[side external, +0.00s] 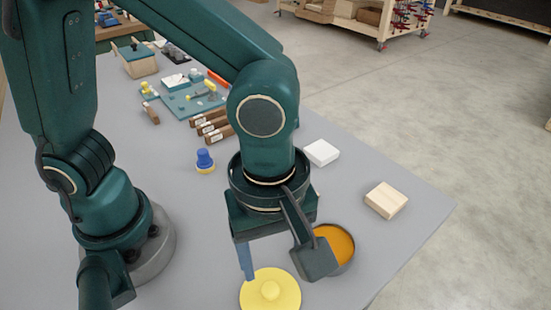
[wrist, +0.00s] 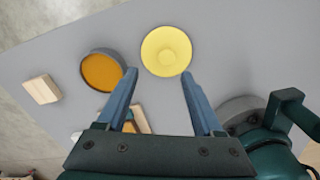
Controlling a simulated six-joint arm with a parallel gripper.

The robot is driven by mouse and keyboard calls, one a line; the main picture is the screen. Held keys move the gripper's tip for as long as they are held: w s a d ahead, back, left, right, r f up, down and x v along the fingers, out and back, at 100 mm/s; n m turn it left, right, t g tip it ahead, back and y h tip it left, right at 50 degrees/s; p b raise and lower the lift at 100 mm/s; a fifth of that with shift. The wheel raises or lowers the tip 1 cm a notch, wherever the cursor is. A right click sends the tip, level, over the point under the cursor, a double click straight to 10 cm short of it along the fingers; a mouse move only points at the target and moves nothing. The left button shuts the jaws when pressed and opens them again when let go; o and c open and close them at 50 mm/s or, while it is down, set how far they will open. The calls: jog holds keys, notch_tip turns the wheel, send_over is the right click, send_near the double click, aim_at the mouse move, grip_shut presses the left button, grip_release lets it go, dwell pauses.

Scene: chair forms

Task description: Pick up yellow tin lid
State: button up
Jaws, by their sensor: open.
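In the side view my gripper (side external: 270,272) is above the table close to the lid; one finger is visible and the other is hidden behind the wrist camera bracket. A round grey tin with orange inside (side external: 337,243) stands beside the lid; it also shows in the wrist view (wrist: 101,71).
A pale wood block (side external: 386,200) and a white block (side external: 321,153) lie near the table's right edge. A blue and yellow piece (side external: 205,161), brown blocks (side external: 212,123) and a teal board with tools (side external: 195,98) are farther back.

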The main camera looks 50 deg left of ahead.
aim_at(270, 288)
jog(key=shift+s+d+f+m, duration=0.2)
jog(key=shift+s+f+m, duration=0.1)
jog(key=shift+s+f, duration=0.3)
jog(key=shift+f, duration=2.3)
jog(key=shift+w, duration=0.1)
grip_shut()
